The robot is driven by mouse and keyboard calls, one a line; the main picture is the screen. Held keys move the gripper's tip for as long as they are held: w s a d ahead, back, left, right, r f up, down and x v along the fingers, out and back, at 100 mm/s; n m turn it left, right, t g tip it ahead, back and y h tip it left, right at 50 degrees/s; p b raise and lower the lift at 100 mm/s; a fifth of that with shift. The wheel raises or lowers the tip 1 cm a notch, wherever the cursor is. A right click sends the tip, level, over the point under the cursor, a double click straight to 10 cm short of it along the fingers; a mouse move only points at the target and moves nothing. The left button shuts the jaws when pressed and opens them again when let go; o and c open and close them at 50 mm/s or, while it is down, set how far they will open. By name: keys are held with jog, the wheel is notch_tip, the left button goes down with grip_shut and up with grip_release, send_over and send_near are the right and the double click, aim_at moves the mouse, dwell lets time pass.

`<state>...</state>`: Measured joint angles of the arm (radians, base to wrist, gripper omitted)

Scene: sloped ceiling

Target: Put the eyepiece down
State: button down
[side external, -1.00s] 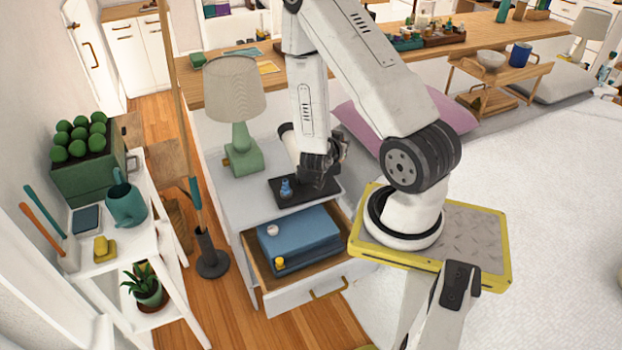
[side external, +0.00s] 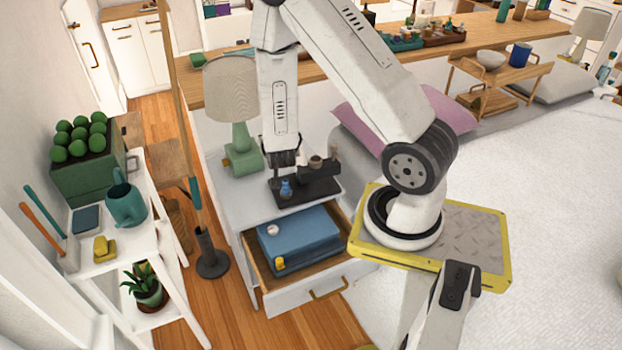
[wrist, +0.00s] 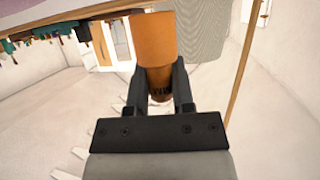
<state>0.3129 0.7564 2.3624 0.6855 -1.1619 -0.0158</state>
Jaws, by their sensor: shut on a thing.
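My gripper (wrist: 158,88) is shut on an orange cylinder, the eyepiece (wrist: 154,42), whose darker brown end sits between the fingers in the wrist view. In the side external view my gripper (side external: 285,157) hangs at the back left of a black tray (side external: 320,197), in front of the green lamp base. The eyepiece cannot be made out there, and whether it touches anything is unclear. A small blue bottle (side external: 286,188) stands on the tray's left part. A dark device with a round top (side external: 317,163) stands on the tray's right part.
The tray lies on a white cabinet (side external: 232,208). Its open drawer (side external: 258,268) holds a blue box (side external: 300,240). A green table lamp (side external: 240,150) stands close to the left of my gripper. Bare cabinet top shows left of the tray.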

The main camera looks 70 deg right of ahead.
jog(key=w+a+r+n+t+y, duration=0.3)
jog(key=w+a+n+y, duration=0.2)
jog(key=a, duration=0.6)
jog(key=w+a+r+n+t+y, duration=0.3)
jog(key=w+a+n+y, duration=0.3)
jog(key=a, duration=0.5)
jog(key=shift+w+a+r, duration=0.15)
jog(key=shift+w+r, duration=0.55)
jog(key=shift+r, duration=0.1)
jog(key=s+d+f+m+g+h, duration=0.1)
jog(key=s+d+f+m+h, duration=0.15)
jog(key=d, duration=0.45)
jog(key=s+d+f+m+g+h, duration=0.2)
jog(key=s+d+m+h, duration=0.2)
jog(key=d, duration=0.2)
jog(key=s+d+f+m+g+h, duration=0.1)
jog(key=s+d+f+m+h, duration=0.15)
jog(key=d, duration=0.45)
jog(key=s+d+f+m+g+h, duration=0.1)
jog(key=s+d+m+g, duration=0.3)
jog(key=s, duration=0.6)
jog(key=s+d+f+m+g+h, duration=0.2)
jog(key=s+d+m+g, duration=0.3)
jog(key=s, duration=0.5)
jog(key=shift+d+f+m+g+h, duration=0.2)
jog(key=shift+f+m+g+h, duration=0.1)
jog(key=shift+g+h, duration=0.4)
